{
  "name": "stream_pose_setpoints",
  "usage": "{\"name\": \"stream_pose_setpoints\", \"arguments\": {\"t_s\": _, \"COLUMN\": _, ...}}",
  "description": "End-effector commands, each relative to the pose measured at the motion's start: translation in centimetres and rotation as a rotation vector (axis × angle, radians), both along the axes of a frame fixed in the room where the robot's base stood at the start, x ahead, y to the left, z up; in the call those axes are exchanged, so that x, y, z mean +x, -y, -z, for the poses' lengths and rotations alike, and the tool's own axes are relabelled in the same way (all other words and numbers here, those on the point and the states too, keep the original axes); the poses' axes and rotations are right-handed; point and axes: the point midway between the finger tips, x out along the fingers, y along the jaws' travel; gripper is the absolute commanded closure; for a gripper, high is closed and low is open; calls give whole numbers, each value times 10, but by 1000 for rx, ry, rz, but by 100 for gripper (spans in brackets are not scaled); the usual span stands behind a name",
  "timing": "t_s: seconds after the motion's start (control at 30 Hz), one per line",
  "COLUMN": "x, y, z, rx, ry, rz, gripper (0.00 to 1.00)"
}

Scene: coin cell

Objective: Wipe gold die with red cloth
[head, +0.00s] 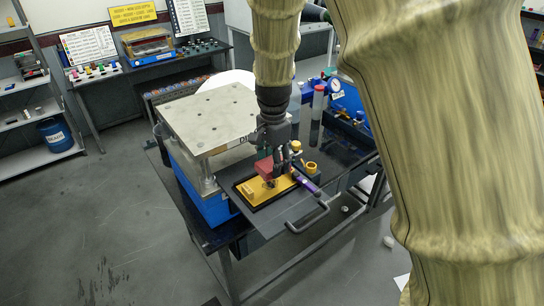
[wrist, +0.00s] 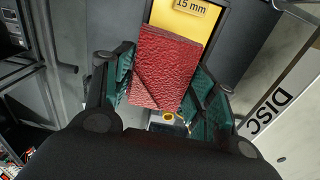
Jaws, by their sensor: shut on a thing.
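The red cloth (head: 264,166) is a folded, textured pad. In the wrist view the cloth (wrist: 165,68) sits between the teal pads of my gripper (wrist: 163,85), which is shut on it. In the head view my gripper (head: 272,163) points down with the cloth over the gold die (head: 259,189). The gold die is a flat yellow plate in a black surround, and the cloth and fingers hide part of it. In the wrist view the gold die (wrist: 187,14), marked "15 mm", shows just beyond the cloth's edge. I cannot tell whether the cloth touches it.
A grey press plate (head: 215,115) on posts stands left of my gripper, close behind the die. A purple-handled tool (head: 306,183) and a yellow ring-shaped part (head: 311,167) lie to the right. A dark handle (head: 308,218) sticks out in front. Open floor lies left.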

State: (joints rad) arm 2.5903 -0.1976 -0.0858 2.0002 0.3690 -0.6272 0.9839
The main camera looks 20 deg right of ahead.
Motion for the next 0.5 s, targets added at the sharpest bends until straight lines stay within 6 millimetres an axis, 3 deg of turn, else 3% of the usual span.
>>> {"name": "stream_pose_setpoints", "arguments": {"t_s": 0.5, "x": 0, "y": 0, "z": 46, "rx": 0, "ry": 0, "rz": 0, "gripper": 63}}
